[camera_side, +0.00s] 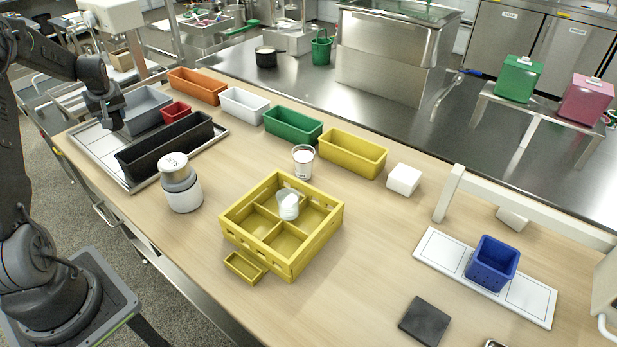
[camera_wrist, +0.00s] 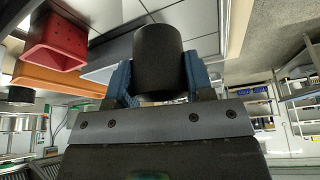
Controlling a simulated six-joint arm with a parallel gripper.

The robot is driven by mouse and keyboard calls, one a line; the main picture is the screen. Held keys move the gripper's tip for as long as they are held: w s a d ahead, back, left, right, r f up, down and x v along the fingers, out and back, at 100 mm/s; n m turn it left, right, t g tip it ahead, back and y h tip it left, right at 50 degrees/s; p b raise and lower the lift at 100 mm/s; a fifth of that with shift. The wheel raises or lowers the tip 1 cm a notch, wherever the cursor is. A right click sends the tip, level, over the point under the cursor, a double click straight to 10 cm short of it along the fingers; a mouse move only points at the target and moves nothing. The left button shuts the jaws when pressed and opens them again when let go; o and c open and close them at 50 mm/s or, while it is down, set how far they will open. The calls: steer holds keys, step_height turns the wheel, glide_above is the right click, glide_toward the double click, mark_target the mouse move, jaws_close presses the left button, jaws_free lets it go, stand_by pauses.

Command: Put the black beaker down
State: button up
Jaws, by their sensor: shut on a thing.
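The black beaker (camera_wrist: 158,60) is between the blue fingers of my gripper (camera_wrist: 160,82) in the wrist view, and the fingers are shut on it. In the side view my gripper (camera_side: 108,112) is at the upper left, over or just above the pale panelled tray, left of the grey bin. There the beaker is hard to tell apart from my dark gripper. I cannot tell whether its base touches the tray (camera_side: 92,150).
A grey bin (camera_side: 148,100), a small red bin (camera_side: 176,112) and a long black bin (camera_side: 165,146) stand close by. An orange bin (camera_side: 196,84) is behind. A lidded jar (camera_side: 181,185) and a yellow divided crate (camera_side: 281,262) stand farther right. The tray's left part looks clear.

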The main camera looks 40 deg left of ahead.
steer(key=w+d+m+t+h, duration=0.1)
steer(key=w+d+m, duration=0.4)
steer(key=w+d, duration=0.7)
steer(key=w+d+m+t+h, duration=0.15)
steer(key=w+d+m, duration=0.25)
steer(key=w+d, duration=0.9)
steer(key=s+d+m+h, duration=0.2)
steer(key=d+m, duration=0.4)
steer(key=d, duration=2.1)
steer(key=shift+t, duration=0.35)
steer(key=d+f, duration=0.2)
steer(key=d, duration=0.1)
steer(key=w+d+f, duration=0.1)
steer(key=d, duration=0.3)
steer(key=w+d+f, duration=0.1)
steer(key=d+f, duration=0.1)
steer(key=d, duration=0.2)
steer(key=shift+w+f, duration=0.2)
steer(key=shift+f, duration=0.15)
steer(key=shift+w+d+f, duration=0.1)
steer(key=shift+d+f, duration=0.2)
steer(key=shift+d, duration=0.1)
steer(key=shift+f, duration=1.95)
steer(key=shift+f, duration=0.1)
